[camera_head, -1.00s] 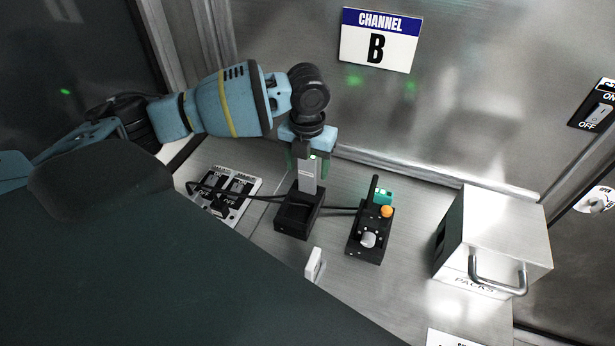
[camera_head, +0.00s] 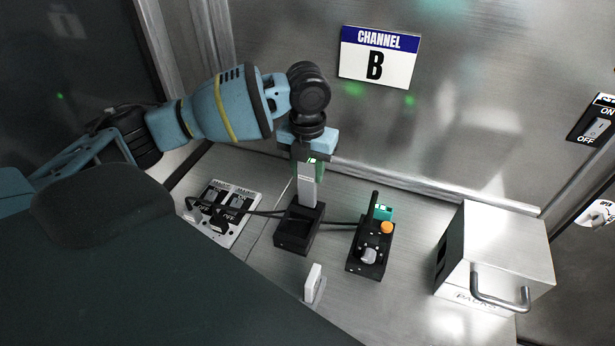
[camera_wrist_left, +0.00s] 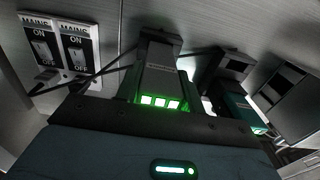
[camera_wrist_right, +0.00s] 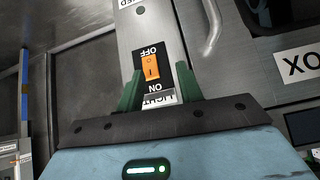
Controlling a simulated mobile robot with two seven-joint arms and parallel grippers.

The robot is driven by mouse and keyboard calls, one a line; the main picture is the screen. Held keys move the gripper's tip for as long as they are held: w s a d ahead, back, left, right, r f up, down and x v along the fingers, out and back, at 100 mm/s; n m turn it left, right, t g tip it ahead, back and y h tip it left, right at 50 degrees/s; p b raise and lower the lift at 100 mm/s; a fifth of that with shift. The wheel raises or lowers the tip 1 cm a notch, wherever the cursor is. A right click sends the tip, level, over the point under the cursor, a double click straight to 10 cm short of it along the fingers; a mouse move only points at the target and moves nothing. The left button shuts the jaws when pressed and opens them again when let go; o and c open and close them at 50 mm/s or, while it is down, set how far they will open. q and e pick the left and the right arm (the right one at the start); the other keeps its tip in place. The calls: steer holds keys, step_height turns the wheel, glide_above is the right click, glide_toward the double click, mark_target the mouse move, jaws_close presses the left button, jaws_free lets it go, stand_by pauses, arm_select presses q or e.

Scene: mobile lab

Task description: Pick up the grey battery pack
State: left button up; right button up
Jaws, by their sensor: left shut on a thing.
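The grey battery pack (camera_head: 307,188) stands upright in the head view, its lower end at the back of a black dock (camera_head: 292,234). I cannot tell whether it is clear of the dock. My left gripper (camera_head: 308,164) is shut on the pack's upper end from above. In the left wrist view the pack (camera_wrist_left: 160,78) shows lit green bars at its near end, and the dock (camera_wrist_left: 160,48) lies beyond it. My right gripper (camera_wrist_right: 160,92) shows only in the right wrist view, open and empty, its green fingers apart in front of a panel with an orange switch (camera_wrist_right: 151,67).
A mains switch panel (camera_head: 243,192) with cables lies left of the dock. A black box with an orange knob (camera_head: 386,228) and a teal block (camera_head: 383,212) stand to its right. A metal packs box (camera_head: 500,240) stands farther right. A white tag (camera_head: 313,282) stands in front.

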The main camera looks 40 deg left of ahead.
arm_select(q)
steer(key=s+d+r, duration=0.1)
steer(key=s+d, duration=1)
steer(key=shift+s+r+p, duration=0.3)
steer(key=shift+r+p, duration=0.05)
